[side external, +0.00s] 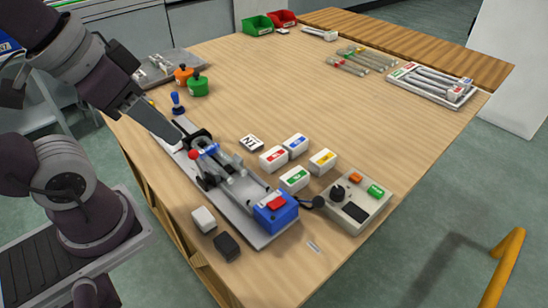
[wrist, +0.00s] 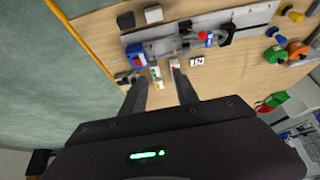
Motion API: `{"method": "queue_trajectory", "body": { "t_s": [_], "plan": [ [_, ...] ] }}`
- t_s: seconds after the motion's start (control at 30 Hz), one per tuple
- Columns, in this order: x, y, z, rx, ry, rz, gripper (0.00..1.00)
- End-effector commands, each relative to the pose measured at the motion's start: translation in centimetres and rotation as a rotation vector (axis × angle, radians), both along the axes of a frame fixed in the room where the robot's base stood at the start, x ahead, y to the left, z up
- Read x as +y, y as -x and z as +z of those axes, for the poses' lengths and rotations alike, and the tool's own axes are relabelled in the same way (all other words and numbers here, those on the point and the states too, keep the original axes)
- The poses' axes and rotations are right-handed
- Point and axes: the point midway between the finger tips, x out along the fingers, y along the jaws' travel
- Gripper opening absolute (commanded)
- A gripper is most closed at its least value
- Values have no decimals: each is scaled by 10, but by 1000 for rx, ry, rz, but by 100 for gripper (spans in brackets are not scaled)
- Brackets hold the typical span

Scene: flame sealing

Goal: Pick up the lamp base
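My gripper shows in the side external view (side external: 178,138) above the left end of the metal rail, apart from the table. In the wrist view (wrist: 158,76) its two fingers are spread with nothing held between them. I cannot tell for sure which object is the lamp base. White blocks with red (side external: 273,159), blue (side external: 295,145), yellow (side external: 322,162) and green (side external: 294,179) labels stand grouped on the table. Some show beyond the fingertips in the wrist view, partly hidden by the fingers. Clear tube pieces (side external: 232,165) lie in the fixture on the rail (side external: 238,225).
A blue unit with a red top (side external: 276,210) sits at the rail's near end. A control box (side external: 350,206) stands to its right. White (side external: 204,218) and black (side external: 227,245) blocks lie at the front edge. A tray (side external: 440,92) holds tubes at right. The table's middle is clear.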

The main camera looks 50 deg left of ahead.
Motion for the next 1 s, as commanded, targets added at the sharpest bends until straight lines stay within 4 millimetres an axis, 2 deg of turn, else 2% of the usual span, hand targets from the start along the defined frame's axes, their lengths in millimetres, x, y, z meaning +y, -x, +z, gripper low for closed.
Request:
{"method": "queue_trajectory", "body": {
  "t_s": [0.07,0.17,0.2,0.23,0.47,0.57,0.67,0.77,0.8,0.87,0.9,1.0],
  "plan": [
    [0,0,0,0,0,0,36],
    [0,0,0,0,0,0,52],
    [0,0,0,0,0,0,60],
    [0,0,0,0,0,0,62],
    [0,0,0,0,0,0,62],
    [1,-10,2,20,-2,2,62],
    [4,-47,5,89,-8,6,62],
    [10,-106,-7,183,-13,12,62],
    [13,-130,-18,222,-14,13,62],
    [18,-164,-40,278,-14,13,62],
    [22,-185,-58,315,-13,15,62],
    [31,-227,-109,396,-8,15,62]
  ]
}}
